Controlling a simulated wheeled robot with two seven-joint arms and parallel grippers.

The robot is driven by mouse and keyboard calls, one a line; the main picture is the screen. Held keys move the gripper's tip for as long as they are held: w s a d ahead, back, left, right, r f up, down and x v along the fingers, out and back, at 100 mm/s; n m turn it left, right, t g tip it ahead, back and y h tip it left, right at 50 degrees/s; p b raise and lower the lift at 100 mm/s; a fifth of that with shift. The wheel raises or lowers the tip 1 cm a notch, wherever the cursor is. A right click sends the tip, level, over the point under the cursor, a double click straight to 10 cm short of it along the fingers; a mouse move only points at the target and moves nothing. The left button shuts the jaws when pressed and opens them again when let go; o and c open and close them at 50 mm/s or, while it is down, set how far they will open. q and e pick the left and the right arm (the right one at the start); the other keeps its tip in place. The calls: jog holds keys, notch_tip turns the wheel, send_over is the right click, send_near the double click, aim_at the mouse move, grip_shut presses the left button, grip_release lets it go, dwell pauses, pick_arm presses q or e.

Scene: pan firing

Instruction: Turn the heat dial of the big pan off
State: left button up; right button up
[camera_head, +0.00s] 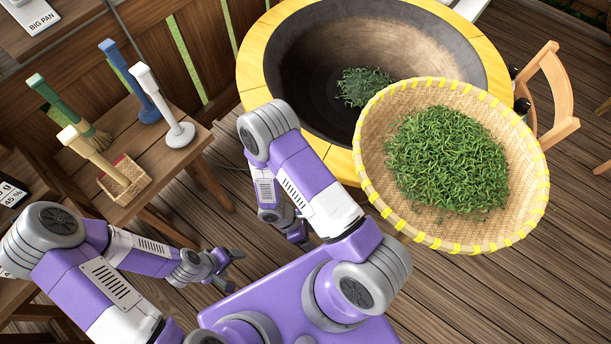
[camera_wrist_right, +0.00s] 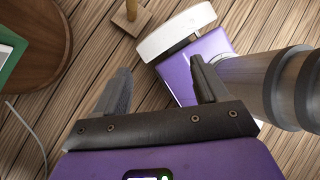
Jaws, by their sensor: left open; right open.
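The big pan (camera_head: 300,60) is a dark round wok in a yellow wooden rim at the top of the head view, with a small heap of green leaves (camera_head: 365,87) inside. A card reading "BIG PAN" (camera_head: 36,17) is at the top left corner. No heat dial can be made out in either view. My left gripper (camera_head: 233,270) is open and empty, low in front of my body. My right gripper (camera_head: 301,238) hangs below its folded arm, away from the card.
A woven basket (camera_head: 372,170) full of green leaves overlaps the pan's right rim. A wooden side table (camera_head: 195,140) at left holds several brushes and a small box. A panel with numbers (camera_head: 12,192) is at the left edge. A wooden chair (camera_head: 552,95) stands at right.

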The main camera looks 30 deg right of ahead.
jog(key=w+d+r+n+t+h+b, duration=0.15)
jog(key=w+n+t+h, duration=0.3)
jog(key=w, duration=0.45)
jog(key=w+d+r+n+t+h, duration=0.2)
jog(key=w+n+t+h, duration=0.3)
jog(key=w, duration=0.4)
jog(key=w+d+f+y+b, duration=0.1)
jog(key=w+d+f+b, duration=0.1)
jog(key=d, duration=0.4)
jog(key=shift+f, duration=0.25)
jog(key=shift+w+m+t+y, duration=0.1)
jog(key=shift+m+t+y, duration=0.15)
jog(key=shift+a, duration=0.1)
jog(key=c, duration=1.1)
jog(key=shift+o, duration=0.2)
